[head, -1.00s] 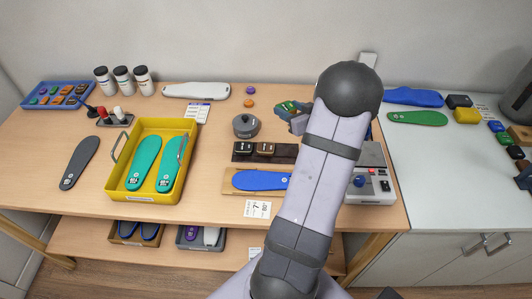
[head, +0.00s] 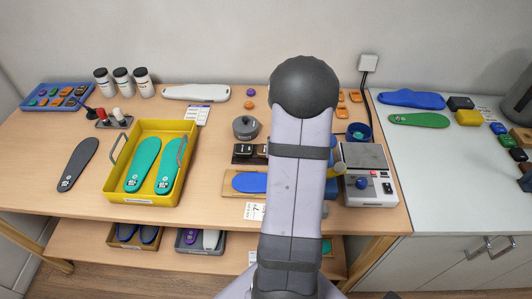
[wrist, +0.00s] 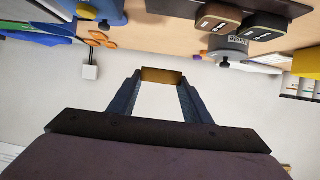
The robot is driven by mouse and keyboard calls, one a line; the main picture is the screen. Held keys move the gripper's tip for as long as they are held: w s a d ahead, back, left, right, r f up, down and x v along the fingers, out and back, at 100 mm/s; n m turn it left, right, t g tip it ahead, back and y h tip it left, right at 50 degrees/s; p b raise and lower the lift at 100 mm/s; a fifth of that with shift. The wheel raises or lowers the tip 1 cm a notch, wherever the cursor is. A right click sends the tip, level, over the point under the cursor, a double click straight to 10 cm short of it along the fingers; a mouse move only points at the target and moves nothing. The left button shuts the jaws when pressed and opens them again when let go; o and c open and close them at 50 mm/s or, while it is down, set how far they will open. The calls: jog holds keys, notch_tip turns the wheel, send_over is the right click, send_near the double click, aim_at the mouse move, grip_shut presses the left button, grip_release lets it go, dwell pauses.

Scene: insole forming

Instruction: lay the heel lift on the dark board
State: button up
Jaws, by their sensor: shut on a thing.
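My gripper (wrist: 161,82) is shut on a small tan-brown block, the heel lift (wrist: 161,75), held between the two blue fingertips in the wrist view. In the head view my arm hides both the gripper and the lift. The dark board (head: 236,158) lies behind the tan mat with the blue insole, its right part covered by my arm. Two dark-topped blocks stand on the board (wrist: 286,7) in the wrist view, one brown-sided (wrist: 218,18) and one with a greenish edge (wrist: 265,26). The held lift appears apart from the board.
A grey round weight (head: 245,128) stands behind the board. The blue insole (head: 249,182) lies in front of it. A yellow tray (head: 114,184) with teal insoles is to the left. A scale-like device (head: 367,175) and a blue cup (head: 359,136) are to the right.

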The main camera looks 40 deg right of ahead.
dwell(0.3)
jog(key=shift+d+f+p, duration=0.1)
jog(key=shift+f+p, duration=0.55)
jog(key=shift+f, duration=4.25)
jog(key=shift+f, duration=0.2)
jog(key=o, duration=0.7)
jog(key=shift+r, duration=0.1)
